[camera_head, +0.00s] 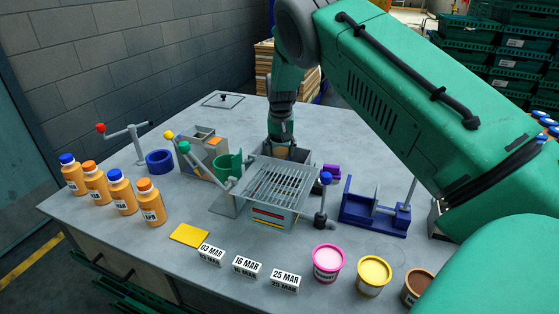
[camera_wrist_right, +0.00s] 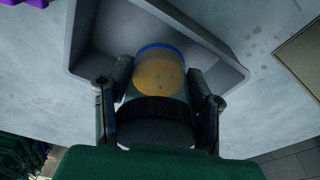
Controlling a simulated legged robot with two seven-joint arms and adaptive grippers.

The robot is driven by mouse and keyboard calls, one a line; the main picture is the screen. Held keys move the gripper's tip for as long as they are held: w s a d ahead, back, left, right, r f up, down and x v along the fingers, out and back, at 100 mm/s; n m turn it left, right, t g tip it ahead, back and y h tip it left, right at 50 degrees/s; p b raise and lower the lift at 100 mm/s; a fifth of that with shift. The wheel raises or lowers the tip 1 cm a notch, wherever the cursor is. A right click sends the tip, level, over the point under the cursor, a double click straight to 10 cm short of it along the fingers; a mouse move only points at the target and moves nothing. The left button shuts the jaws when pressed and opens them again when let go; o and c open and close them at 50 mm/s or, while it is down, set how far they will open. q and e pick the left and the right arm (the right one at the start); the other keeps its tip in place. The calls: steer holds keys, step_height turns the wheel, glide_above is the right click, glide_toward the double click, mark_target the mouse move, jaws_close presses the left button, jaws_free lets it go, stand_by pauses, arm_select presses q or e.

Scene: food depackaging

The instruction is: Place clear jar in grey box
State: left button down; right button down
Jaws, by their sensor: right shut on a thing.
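My right gripper (camera_wrist_right: 160,100) is shut on the clear jar (camera_wrist_right: 158,75), seen in the right wrist view. The jar has a blue rim at its far end and orange contents. It is held over or inside the grey box (camera_wrist_right: 85,45), whose sloped walls surround it; I cannot tell whether it touches the bottom. In the head view the right gripper (camera_head: 281,142) points down into the grey box (camera_head: 300,153), behind the slotted grey rack. The jar shows there only as a small orange patch (camera_head: 281,149). My left gripper is not in view.
A slotted grey rack (camera_head: 275,182) stands in front of the box. Levers and a green holder (camera_head: 228,165) are at its left, a blue fixture (camera_head: 375,208) at its right. Several orange bottles (camera_head: 121,192) stand at the left, open tubs (camera_head: 373,275) at the front right.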

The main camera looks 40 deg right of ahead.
mark_target(282, 158)
steer(key=shift+d+f, duration=0.15)
steer(key=shift+f, duration=0.25)
step_height(282, 158, down, 2)
steer(key=shift+s+f, duration=0.15)
steer(key=shift+f, duration=0.25)
steer(key=shift+a, duration=0.25)
steer(key=c, duration=0.8)
jaws_free()
steer(key=shift+d+f, duration=0.1)
